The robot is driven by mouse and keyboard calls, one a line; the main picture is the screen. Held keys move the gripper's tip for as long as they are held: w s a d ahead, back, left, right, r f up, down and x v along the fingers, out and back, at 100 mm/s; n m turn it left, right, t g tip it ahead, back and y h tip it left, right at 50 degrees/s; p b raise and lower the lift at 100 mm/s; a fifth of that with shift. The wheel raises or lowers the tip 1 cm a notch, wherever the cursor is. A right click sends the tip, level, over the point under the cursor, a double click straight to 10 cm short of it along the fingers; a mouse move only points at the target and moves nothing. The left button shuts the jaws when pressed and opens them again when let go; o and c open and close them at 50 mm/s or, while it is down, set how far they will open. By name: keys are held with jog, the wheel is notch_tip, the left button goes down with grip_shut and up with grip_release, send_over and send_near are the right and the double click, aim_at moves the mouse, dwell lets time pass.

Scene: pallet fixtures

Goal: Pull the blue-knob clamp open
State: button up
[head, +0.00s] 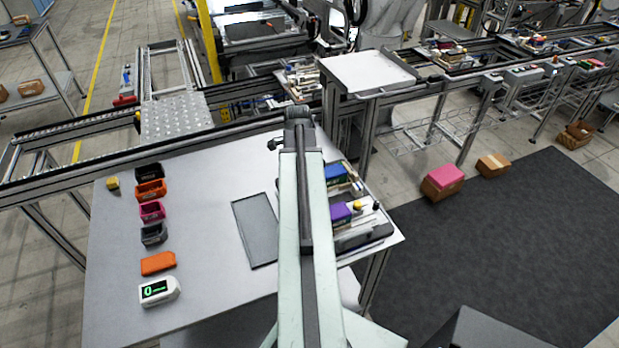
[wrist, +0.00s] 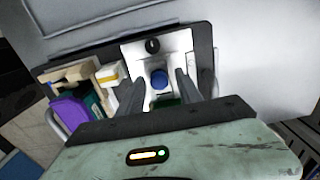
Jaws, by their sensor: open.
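The blue knob (wrist: 159,78) of the clamp shows in the wrist view, in front of a white fixture plate (wrist: 172,47) with a round black part (wrist: 152,45) on it. My gripper (wrist: 161,84) is open, with one dark finger on each side of the blue knob. I cannot tell whether the fingers touch it. The lower part of the clamp is hidden by my gripper. In the head view my arm reaches over the table and I cannot make out the blue knob or the gripper's fingers.
A purple block (wrist: 70,118) and tan pieces (wrist: 72,76) sit left of the clamp in the wrist view. The head view shows the table (head: 200,215) with a grey flat tray (head: 254,230) and a column of small bins (head: 151,190) at left. A conveyor rail (head: 110,154) runs behind.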

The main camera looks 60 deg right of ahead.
notch_tip(320, 180, up, 6)
jog(key=p, duration=0.5)
jog(key=shift+r+p, duration=0.25)
jog(key=shift+p, duration=0.1)
jog(key=shift+f, duration=0.1)
jog(key=shift+w, duration=0.1)
